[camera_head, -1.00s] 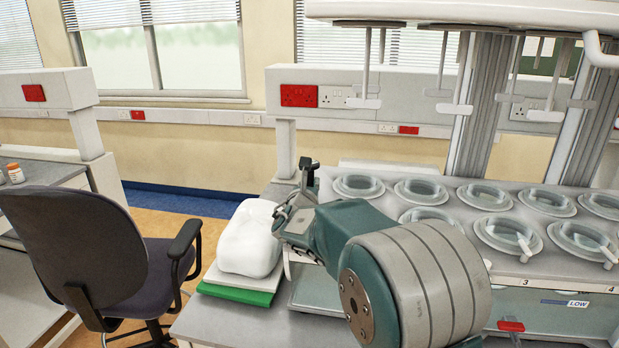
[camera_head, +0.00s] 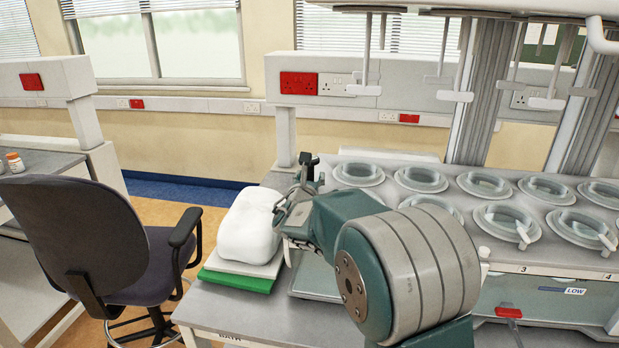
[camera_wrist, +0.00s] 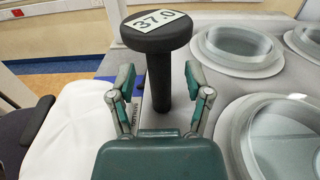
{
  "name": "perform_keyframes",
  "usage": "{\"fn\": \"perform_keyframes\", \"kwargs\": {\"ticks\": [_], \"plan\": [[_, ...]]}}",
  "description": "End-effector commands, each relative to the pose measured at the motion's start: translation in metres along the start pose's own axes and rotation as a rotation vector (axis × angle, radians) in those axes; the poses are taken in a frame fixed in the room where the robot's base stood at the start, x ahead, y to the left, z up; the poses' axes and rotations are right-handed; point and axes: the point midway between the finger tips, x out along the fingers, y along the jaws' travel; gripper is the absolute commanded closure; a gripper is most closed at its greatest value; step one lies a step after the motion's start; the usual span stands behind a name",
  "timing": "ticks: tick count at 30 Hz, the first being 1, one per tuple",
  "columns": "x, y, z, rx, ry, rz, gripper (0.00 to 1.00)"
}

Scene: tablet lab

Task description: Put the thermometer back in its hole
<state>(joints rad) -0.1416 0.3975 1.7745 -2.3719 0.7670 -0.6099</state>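The thermometer is black, with a round head (camera_wrist: 155,32) whose white label reads 37.0 and a stem (camera_wrist: 160,82) below. In the wrist view it is upright at the top middle, by the left edge of the deck. My gripper (camera_wrist: 159,75) has its two fingers spread on either side of the stem, with gaps at both sides. In the head view the thermometer's dark head (camera_head: 309,159) shows just behind my gripper (camera_head: 293,200). The stem's lower end and the hole cannot be made out clearly.
The apparatus deck (camera_head: 408,207) with rows of glass vessels lies to the right. A white rounded object (camera_head: 250,226) rests on a pale slab and a green board (camera_head: 236,281) at left. A dark office chair (camera_head: 85,245) stands further left. Paddles hang above the deck.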

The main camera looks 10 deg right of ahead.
Motion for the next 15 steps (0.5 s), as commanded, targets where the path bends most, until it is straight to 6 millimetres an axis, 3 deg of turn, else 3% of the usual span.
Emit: {"fn": "perform_keyframes", "kwargs": {"ticks": [8,15], "plan": [[-0.007,0.001,-0.004,-0.003,0.009,0.002,0.35],[-0.052,0.002,-0.004,-0.003,0.009,0.004,0.35]]}}
